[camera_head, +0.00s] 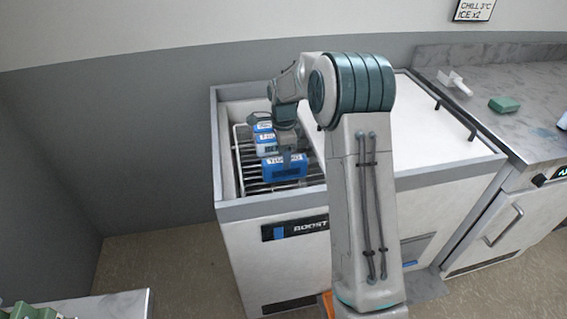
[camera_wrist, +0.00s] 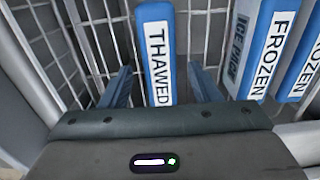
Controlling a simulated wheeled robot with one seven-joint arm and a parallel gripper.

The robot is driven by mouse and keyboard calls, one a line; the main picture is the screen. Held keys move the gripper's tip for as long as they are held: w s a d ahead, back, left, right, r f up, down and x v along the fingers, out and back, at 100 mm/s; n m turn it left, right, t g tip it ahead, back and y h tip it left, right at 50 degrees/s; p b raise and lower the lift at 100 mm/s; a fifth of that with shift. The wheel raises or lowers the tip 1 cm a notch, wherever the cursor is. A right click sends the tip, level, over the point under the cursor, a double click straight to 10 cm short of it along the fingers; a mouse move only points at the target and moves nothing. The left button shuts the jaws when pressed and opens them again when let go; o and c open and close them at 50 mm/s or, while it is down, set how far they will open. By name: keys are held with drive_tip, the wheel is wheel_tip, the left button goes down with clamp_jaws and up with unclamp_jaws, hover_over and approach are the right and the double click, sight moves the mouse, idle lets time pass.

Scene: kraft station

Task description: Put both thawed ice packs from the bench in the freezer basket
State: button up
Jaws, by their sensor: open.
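A blue ice pack with a white label reading THAWED (camera_wrist: 156,52) is in the wire freezer basket (camera_head: 237,150), and it also shows in the head view (camera_head: 285,167). My gripper (camera_wrist: 163,82) is open, with one finger on each side of this pack; I cannot tell whether they touch it. In the head view my gripper (camera_head: 288,148) is down in the open left part of the freezer. Packs marked FROZEN (camera_wrist: 262,50) stand to the right in the wrist view. My arm hides part of the freezer.
A white lid (camera_head: 435,135) covers the freezer's right part. The steel bench (camera_head: 530,130) at right holds a green block (camera_head: 504,104), a white object (camera_head: 455,83) and a partly cut-off blue-white item (camera_head: 563,121). Basket wires and freezer walls closely surround my gripper.

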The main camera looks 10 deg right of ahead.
wheel_tip(320, 180, up, 7)
drive_tip(key=s+r+n+t, duration=0.1)
drive_tip(key=s+r+n, duration=0.35)
drive_tip(key=s, duration=0.35)
drive_tip(key=s+r+n, duration=0.3)
drive_tip(key=s+n, duration=0.2)
drive_tip(key=s, duration=0.3)
drive_tip(key=s+f+n+t, duration=0.1)
drive_tip(key=s+n, duration=0.7)
drive_tip(key=s, duration=0.8)
drive_tip(key=shift+s+a+f+t, duration=0.15)
drive_tip(key=shift+s+f+t, duration=0.15)
drive_tip(key=shift+f, duration=0.5)
drive_tip(key=shift+n, duration=0.25)
